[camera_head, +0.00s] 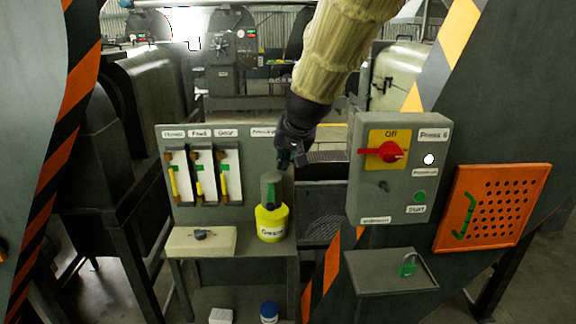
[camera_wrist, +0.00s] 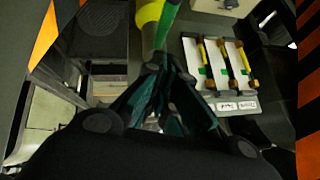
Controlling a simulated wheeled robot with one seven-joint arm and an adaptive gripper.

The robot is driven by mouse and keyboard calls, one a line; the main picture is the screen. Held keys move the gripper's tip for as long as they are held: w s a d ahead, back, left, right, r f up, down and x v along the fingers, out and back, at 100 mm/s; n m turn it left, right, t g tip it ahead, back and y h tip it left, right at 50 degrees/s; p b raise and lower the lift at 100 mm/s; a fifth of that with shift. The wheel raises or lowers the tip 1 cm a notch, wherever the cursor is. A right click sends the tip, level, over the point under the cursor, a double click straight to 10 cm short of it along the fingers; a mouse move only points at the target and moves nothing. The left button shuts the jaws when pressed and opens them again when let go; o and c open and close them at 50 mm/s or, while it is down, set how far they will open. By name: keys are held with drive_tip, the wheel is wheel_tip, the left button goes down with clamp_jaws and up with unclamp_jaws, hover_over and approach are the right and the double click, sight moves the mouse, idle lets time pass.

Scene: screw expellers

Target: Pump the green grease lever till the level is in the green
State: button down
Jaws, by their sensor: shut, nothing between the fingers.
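The yellow grease pump (camera_head: 271,222), with a label on its front, stands upright on a grey stand. Its grey-green top (camera_head: 270,188) rises toward my gripper. My gripper (camera_head: 287,158) is shut and points down just above this top. In the wrist view the shut fingers (camera_wrist: 158,66) meet at the near end of a green lever (camera_wrist: 167,24), beside the yellow pump body (camera_wrist: 147,14). I cannot tell whether they touch the lever. Three gauges with yellow tubes (camera_head: 203,175) hang on the grey panel to the left. No grease level can be read clearly.
A beige block with a dark knob (camera_head: 201,240) sits left of the pump. On the right is a grey control box (camera_head: 399,190) with a red switch (camera_head: 391,152). An orange perforated board (camera_head: 491,207) is farther right.

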drive_tip(key=p, duration=0.3)
approach(272, 193)
drive_tip(key=w, duration=0.3)
drive_tip(key=shift+s+a+f+p, duration=0.15)
drive_tip(key=shift+f+p, duration=0.05)
drive_tip(key=shift+f, duration=0.4)
drive_tip(key=shift+s+a+f+p, duration=0.1)
drive_tip(key=shift+f+p, duration=0.1)
drive_tip(key=shift+f, duration=0.4)
drive_tip(key=shift+s+a+f+p, duration=0.15)
drive_tip(key=shift+f+p, duration=0.05)
drive_tip(key=shift+f, duration=0.4)
